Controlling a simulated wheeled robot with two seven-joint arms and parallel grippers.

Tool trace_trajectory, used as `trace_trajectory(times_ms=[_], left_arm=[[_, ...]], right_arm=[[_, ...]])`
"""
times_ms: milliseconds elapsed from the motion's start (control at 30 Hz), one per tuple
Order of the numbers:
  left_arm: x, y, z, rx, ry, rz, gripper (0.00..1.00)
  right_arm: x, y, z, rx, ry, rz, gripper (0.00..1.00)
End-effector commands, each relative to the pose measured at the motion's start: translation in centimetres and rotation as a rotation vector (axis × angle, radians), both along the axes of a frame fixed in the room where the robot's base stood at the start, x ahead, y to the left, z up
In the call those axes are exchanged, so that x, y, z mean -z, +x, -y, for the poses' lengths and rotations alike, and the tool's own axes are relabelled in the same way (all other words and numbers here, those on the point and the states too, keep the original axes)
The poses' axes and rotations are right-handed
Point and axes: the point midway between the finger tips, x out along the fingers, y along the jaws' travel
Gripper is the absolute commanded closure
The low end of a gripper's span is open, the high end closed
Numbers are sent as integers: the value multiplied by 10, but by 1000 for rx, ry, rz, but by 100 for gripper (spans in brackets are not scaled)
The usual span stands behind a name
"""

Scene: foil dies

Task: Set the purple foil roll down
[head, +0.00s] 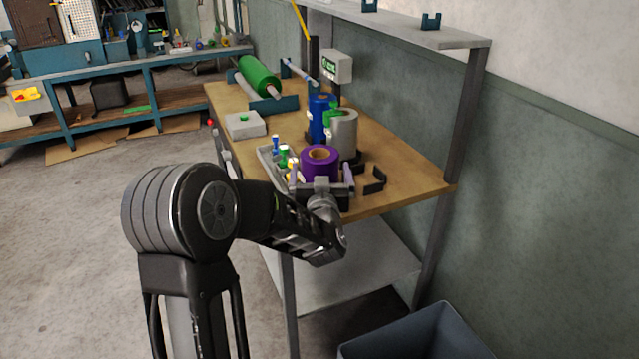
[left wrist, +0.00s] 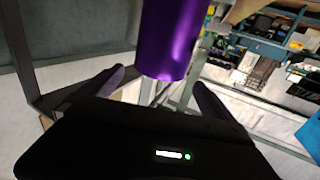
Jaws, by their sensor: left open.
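The purple foil roll (head: 320,160) stands upright near the front end of the wooden bench, its tan core facing up. My left gripper (head: 322,186) is at the roll's near side, with one finger to each side of it. The roll also shows in the left wrist view (left wrist: 172,42), between the two spread fingers, with a gap on both sides. The gripper is open. The roll's base is hidden behind the gripper in the head view, so I cannot tell what it rests on. My right gripper is not in view.
A grey roll (head: 343,131) and a blue roll (head: 319,112) stand just behind the purple one. A grey tray (head: 264,160) with small coloured pieces lies at its left. Dark brackets (head: 375,181) sit at its right. The bench's right side (head: 405,165) is clear. A bin (head: 420,335) stands below.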

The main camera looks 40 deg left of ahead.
Motion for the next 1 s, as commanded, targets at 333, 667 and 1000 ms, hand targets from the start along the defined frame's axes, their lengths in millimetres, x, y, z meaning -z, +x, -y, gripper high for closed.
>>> trace_trajectory(times_ms=[333,667,1000], left_arm=[[-1,3,-2,0,-1,1,0],[1,20,-17,2,-2,-1,0],[-2,28,-24,0,-1,-2,0]], right_arm=[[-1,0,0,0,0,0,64],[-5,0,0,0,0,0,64],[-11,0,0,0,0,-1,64]])
